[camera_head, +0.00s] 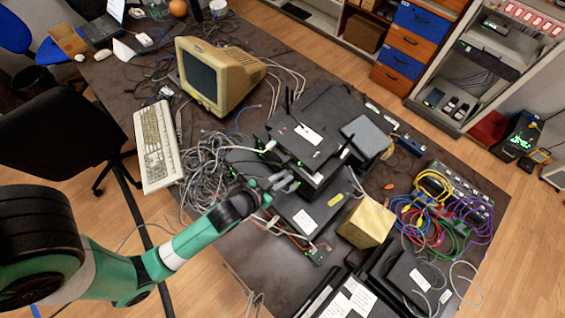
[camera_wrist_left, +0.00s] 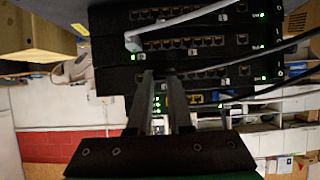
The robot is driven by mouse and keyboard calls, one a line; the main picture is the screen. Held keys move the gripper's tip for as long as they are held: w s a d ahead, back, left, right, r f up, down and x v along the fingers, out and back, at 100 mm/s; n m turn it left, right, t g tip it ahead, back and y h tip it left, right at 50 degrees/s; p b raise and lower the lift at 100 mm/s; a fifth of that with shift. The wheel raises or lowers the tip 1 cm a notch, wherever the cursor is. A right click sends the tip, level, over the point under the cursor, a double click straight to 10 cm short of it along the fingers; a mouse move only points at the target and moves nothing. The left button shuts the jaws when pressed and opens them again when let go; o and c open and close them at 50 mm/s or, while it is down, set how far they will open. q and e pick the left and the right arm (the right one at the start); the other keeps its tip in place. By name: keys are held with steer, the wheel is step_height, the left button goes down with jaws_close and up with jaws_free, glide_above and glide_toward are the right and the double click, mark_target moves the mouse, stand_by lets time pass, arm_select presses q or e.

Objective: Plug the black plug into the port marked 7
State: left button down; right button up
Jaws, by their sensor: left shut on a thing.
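My left gripper (camera_head: 284,182) is at the front of a stack of black network switches (camera_head: 310,135) in the head view. In the left wrist view, its two fingers (camera_wrist_left: 160,76) are close together before the lower part of the switch stack (camera_wrist_left: 200,42). They are shut on a small dark thing that I take to be the black plug, mostly hidden between the fingertips. I cannot tell whether it touches a port. Rows of ports and green lights show on the switches. No port number is readable, so I cannot pick out port 7.
A grey cable (camera_wrist_left: 185,20) with a light plug crosses the upper switch. Tangled grey cables (camera_head: 205,165) lie left of the stack. A yellow box (camera_head: 366,222) and coloured cables (camera_head: 430,210) are to its right. An old monitor (camera_head: 215,75) stands behind.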

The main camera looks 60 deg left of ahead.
arm_select(q)
steer(key=shift+w, duration=0.15)
steer(key=c, duration=0.8)
jaws_free()
steer(key=shift+o, duration=0.2)
steer(key=v, duration=1.1)
steer(key=shift+s+r, duration=0.15)
steer(key=shift+s, duration=0.1)
